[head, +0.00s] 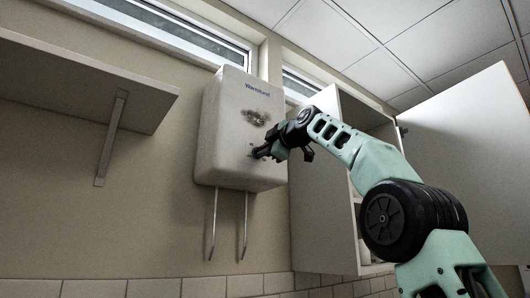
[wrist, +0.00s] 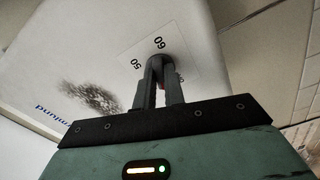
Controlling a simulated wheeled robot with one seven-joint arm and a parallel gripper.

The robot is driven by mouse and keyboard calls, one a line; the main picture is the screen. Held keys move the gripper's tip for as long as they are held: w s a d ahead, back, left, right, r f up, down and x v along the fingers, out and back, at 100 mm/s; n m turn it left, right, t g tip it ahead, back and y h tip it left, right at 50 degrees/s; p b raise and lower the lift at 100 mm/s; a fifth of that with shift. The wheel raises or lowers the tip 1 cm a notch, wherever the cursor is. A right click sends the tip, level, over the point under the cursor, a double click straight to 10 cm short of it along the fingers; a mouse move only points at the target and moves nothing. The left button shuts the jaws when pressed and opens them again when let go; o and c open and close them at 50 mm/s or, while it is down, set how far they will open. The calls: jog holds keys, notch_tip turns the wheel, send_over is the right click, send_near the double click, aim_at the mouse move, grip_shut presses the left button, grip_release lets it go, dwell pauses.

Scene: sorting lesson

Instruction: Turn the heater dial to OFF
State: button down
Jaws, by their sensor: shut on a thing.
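The white wall heater (head: 225,125) hangs on the wall in the head view, with a brand name at its top and a dark smudge on its front. My gripper (head: 258,153) reaches its lower front from the right. In the wrist view my gripper (wrist: 160,65) is shut on the heater dial, which the fingers almost wholly hide. The white scale plate (wrist: 183,52) around it shows the marks 50 and 60. No OFF mark is visible, and I cannot tell where the dial points. A small reddish spot shows between the fingers.
An open wall cupboard (head: 318,200) stands close to the right of the heater, and its door (head: 465,150) swings out behind my arm. A shelf (head: 75,85) on a bracket is at the left. Two pipes (head: 213,225) run down below the heater.

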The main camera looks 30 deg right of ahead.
jog(key=shift+n, duration=4.7)
jog(key=c, duration=1.5)
grip_release()
jog(key=shift+s+b, duration=0.15)
jog(key=shift+b, duration=0.15)
jog(key=shift+s+d+b, duration=0.15)
jog(key=shift+s+b, duration=1.65)
jog(key=shift+s, duration=2.5)
jog(key=shift+s+d+b, duration=0.1)
jog(key=shift+s+b, duration=1.7)
jog(key=shift+s, duration=2.45)
